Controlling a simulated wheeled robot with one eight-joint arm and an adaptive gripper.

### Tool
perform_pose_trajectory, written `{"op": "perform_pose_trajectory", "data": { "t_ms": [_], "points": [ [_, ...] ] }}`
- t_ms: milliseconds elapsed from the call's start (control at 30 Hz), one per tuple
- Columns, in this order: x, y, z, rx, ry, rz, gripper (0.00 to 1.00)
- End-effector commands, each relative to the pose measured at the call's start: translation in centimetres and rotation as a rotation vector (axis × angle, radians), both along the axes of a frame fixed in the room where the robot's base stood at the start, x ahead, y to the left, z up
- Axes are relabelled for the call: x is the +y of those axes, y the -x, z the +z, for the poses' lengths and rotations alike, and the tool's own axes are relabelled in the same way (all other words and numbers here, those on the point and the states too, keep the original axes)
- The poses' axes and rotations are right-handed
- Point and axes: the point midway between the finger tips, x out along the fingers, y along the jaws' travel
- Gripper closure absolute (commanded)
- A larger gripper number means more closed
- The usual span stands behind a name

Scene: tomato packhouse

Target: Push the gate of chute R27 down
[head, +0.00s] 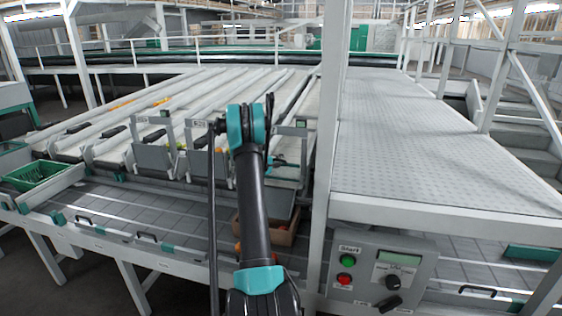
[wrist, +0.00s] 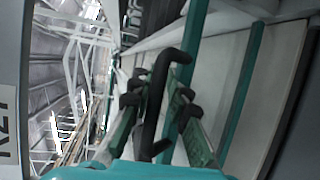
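A white plate with sideways black lettering that reads R27 (wrist: 8,125) is at the left edge of the wrist view. My gripper (wrist: 158,95) shows there with black fingertips apart. A bent black bar (wrist: 156,110), which looks like a gate handle, runs between the fingers; I see no clear grip on it, and contact cannot be told. In the head view my arm reaches to the chute row, and its black and teal links hide part of it. A grey gate panel (head: 284,171) stands upright right of my arm. My gripper is mostly hidden there.
Other chute gates (head: 152,158) stand to the left. A green crate (head: 38,174) is at the far left, and a cardboard box (head: 283,232) lies behind my arm. A white post (head: 328,130) rises just right of my arm, above a control panel (head: 380,272).

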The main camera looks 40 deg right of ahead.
Motion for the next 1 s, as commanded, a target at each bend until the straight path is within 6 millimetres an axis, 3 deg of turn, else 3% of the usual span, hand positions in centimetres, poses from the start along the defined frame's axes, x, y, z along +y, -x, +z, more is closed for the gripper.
{"op": "perform_pose_trajectory", "data": {
  "t_ms": [167, 633, 1000],
  "points": [
    [1.6, 0.4, 0.3, 0.0, 0.001, 0.002, 0.83],
    [9.8, 3.0, 1.8, 0.0, 0.0, 0.003, 0.83],
    [11.3, 3.6, 2.1, 0.0, 0.0, 0.0, 0.83]
  ]
}}
